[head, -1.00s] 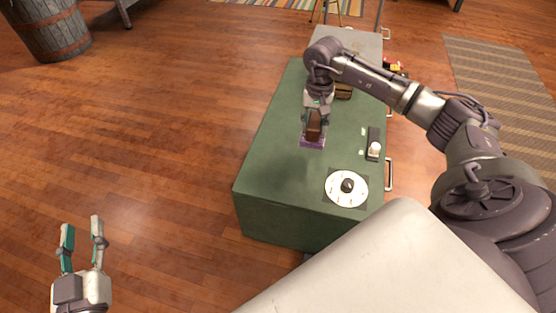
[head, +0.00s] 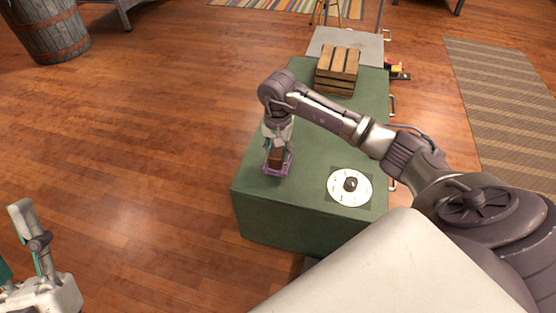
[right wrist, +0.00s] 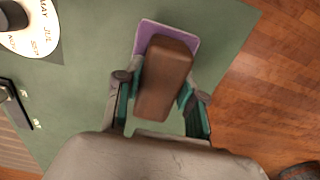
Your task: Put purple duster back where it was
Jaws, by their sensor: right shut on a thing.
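The purple duster has a brown block handle and a flat purple base (head: 285,171). It is at the left part of the green cabinet top (head: 320,130). My right gripper (head: 278,152) is shut on the brown handle from above. In the right wrist view the handle (right wrist: 166,75) sits between the two fingers (right wrist: 160,105), with the purple base showing beyond it. Whether the base touches the top, I cannot tell. My left gripper (head: 28,240) is at the lower left over the floor, partly cut off, with one finger clearly seen.
A white dial disc (head: 340,196) with a dark knob lies on a dark square at the cabinet's front right. A wooden crate (head: 338,68) stands at the far end. A dark device (right wrist: 18,104) lies near the disc in the right wrist view. The middle of the top is clear.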

